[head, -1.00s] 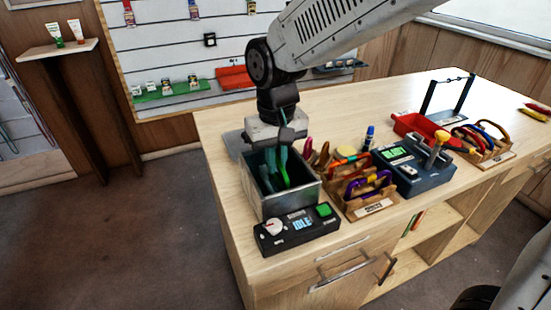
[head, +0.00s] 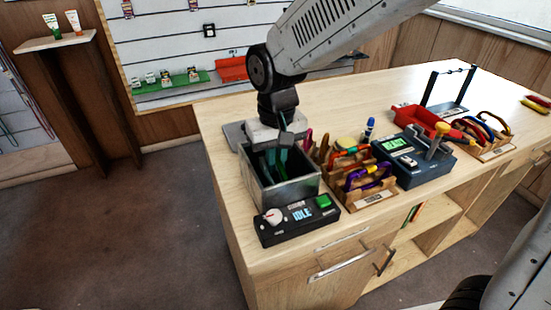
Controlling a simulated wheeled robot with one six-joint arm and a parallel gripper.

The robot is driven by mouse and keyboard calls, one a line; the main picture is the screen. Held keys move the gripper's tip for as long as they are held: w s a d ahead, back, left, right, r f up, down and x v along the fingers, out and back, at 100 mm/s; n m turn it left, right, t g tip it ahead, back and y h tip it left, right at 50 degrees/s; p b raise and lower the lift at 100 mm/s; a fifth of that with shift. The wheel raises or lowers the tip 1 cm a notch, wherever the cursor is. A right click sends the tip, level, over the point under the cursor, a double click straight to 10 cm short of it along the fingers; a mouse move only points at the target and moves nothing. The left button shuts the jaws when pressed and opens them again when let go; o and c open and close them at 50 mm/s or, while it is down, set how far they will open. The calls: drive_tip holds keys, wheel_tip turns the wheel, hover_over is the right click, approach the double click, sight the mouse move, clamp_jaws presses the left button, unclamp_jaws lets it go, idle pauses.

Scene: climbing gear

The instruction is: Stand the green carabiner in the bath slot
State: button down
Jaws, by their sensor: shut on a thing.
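The bath is an open grey metal tank (head: 291,193) at the near left end of the bench. My gripper (head: 277,168) points straight down into it, with its dark, teal-tinted fingers below the rim. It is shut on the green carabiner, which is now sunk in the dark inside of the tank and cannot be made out. The bath slot is also hidden by the tank walls, so I cannot tell whether the carabiner sits in it. A black control box (head: 298,221) with a white knob, an IDLE display and a green button stands in front of the tank.
Right of the tank, wooden racks (head: 362,192) hold several coloured carabiners.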

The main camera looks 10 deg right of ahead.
drive_tip(key=shift+f, duration=0.5)
drive_tip(key=c, duration=1.4)
unclamp_jaws()
drive_tip(key=shift+c, duration=0.2)
